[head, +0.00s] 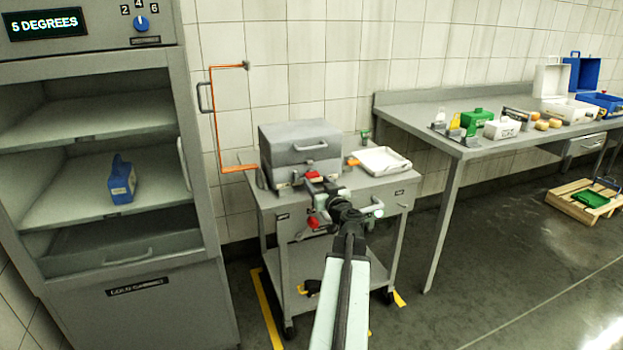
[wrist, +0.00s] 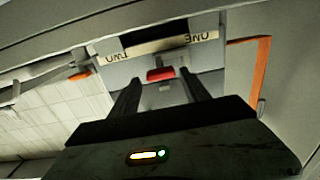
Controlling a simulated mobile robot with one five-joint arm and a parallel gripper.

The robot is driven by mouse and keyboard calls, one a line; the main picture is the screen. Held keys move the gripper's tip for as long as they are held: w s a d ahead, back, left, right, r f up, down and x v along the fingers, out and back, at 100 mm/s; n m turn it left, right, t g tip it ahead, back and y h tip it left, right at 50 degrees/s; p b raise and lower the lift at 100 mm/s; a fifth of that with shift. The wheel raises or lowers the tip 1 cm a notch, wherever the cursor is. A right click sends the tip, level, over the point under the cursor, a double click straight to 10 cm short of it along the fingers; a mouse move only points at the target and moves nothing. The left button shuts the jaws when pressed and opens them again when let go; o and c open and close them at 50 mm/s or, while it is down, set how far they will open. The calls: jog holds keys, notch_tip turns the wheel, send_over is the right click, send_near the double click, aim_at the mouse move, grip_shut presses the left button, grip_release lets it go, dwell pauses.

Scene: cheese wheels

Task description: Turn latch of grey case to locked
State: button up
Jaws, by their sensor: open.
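The grey case (head: 298,148) stands shut on the grey cart, with a handle on its front. A red latch (head: 312,175) shows low on the case front, partly behind my gripper. I cannot tell whether the fingers touch the latch.
The cart (head: 265,200) also bears a white tray (head: 381,161) right of the case. An open-fronted cabinet (head: 95,180) with a blue jug (head: 121,180) stands left. A long table (head: 440,128) with several containers is at right. Open floor lies between cart and pallet (head: 566,203).

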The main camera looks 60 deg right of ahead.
aim_at(313, 178)
jog(key=x, duration=0.5)
jog(key=shift+w+d, duration=0.25)
jog(key=shift+w, duration=0.05)
jog(key=c, duration=1.1)
jog(key=shift+a+m, duration=0.1)
jog(key=shift+m, duration=0.3)
jog(key=m, duration=0.3)
jog(key=shift+m, duration=0.3)
jog(key=shift+w+a+m, duration=0.1)
jog(key=shift+m, duration=2.1)
